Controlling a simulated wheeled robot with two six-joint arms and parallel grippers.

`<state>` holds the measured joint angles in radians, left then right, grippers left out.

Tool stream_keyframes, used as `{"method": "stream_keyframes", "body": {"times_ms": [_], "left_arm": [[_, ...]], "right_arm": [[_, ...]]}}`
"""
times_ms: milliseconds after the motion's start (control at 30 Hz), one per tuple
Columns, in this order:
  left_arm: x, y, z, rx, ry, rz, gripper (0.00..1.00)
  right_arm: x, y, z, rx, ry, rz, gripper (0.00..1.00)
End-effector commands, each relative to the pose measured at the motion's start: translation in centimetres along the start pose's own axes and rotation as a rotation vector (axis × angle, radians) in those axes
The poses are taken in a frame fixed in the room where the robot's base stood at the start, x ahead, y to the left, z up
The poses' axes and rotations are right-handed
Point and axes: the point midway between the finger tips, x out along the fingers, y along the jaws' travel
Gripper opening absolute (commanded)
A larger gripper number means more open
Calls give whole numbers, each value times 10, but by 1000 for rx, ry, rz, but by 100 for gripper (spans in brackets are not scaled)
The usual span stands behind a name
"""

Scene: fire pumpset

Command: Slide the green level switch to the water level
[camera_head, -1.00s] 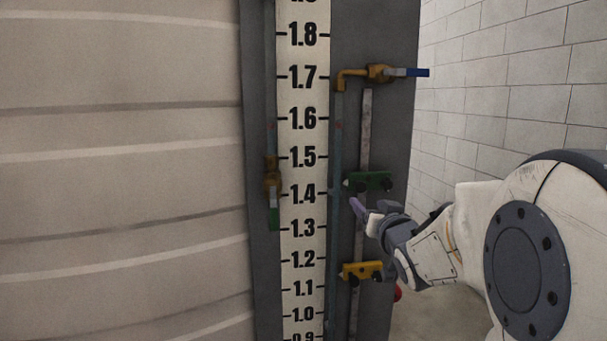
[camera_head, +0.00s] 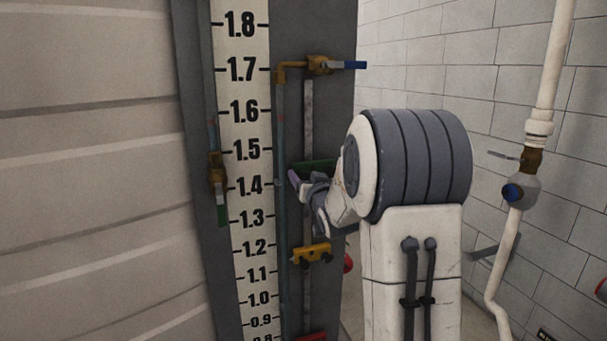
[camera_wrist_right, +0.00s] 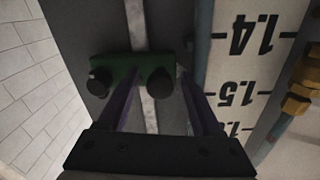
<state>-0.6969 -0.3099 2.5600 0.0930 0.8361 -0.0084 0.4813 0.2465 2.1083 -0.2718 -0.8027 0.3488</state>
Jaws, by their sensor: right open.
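The green level switch (camera_head: 318,165) sits on a vertical rail right of the number scale, between 1.4 and 1.5, partly hidden by my right gripper (camera_head: 293,177). In the right wrist view, which is upside down, the switch (camera_wrist_right: 125,68) shows with two black knobs. My right gripper (camera_wrist_right: 160,72) is open there. Its fingers reach towards the switch, one overlapping its middle and one near its end; contact cannot be told. A thin gauge tube (camera_head: 281,150) runs between scale and rail, with a small red mark near 1.6. The water level is unclear. My left gripper is out of view.
A yellow switch (camera_head: 311,254) sits lower on the same rail, and a red part (camera_head: 312,337) below it. A brass valve with a blue handle (camera_head: 347,65) is above. A white pipe with a valve (camera_head: 520,190) stands at the right.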

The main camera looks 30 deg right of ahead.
Motion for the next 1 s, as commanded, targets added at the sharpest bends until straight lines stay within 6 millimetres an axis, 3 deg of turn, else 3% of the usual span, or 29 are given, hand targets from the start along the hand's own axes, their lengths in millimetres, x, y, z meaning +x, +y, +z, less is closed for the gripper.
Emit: {"method": "stream_keyframes", "body": {"times_ms": [167, 200, 367, 1000], "left_arm": [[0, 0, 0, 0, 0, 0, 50], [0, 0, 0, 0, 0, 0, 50], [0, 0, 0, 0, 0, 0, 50], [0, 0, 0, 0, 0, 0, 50]], "right_arm": [[0, 0, 0, 0, 0, 0, 66], [0, 0, 0, 0, 0, 0, 63], [0, 0, 0, 0, 0, -1, 1], [0, 0, 0, 0, 0, 0, 0]]}}
